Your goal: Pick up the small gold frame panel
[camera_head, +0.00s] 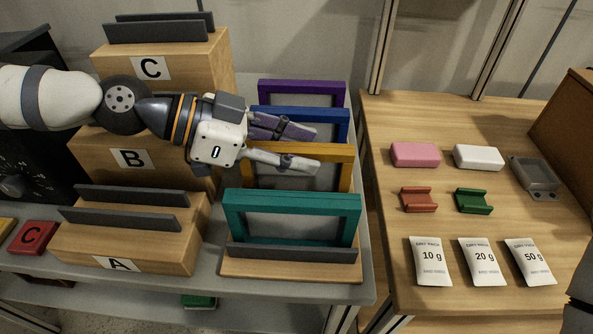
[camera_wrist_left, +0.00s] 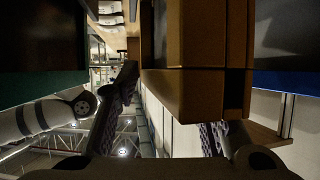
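The gold frame panel (camera_head: 338,150) stands upright in the rack, between the blue frame (camera_head: 335,118) behind it and the teal frame (camera_head: 290,203) in front. My left gripper (camera_head: 312,150) reaches in from the left at the gold frame's top bar. Its fingers are apart, one on the far side and one on the near side of that bar. In the left wrist view, the gold frame (camera_wrist_left: 197,70) rises between the two spread fingers, closer to the right one. A clear gap shows on its left. Contact cannot be told. My right gripper is not in view.
A purple frame (camera_head: 300,88) stands at the back of the rack. Wooden blocks marked A, B and C (camera_head: 175,68) step up at left. The right table (camera_head: 400,120) holds pink and white blocks, small cradles, a grey tray and weight pouches (camera_head: 430,262).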

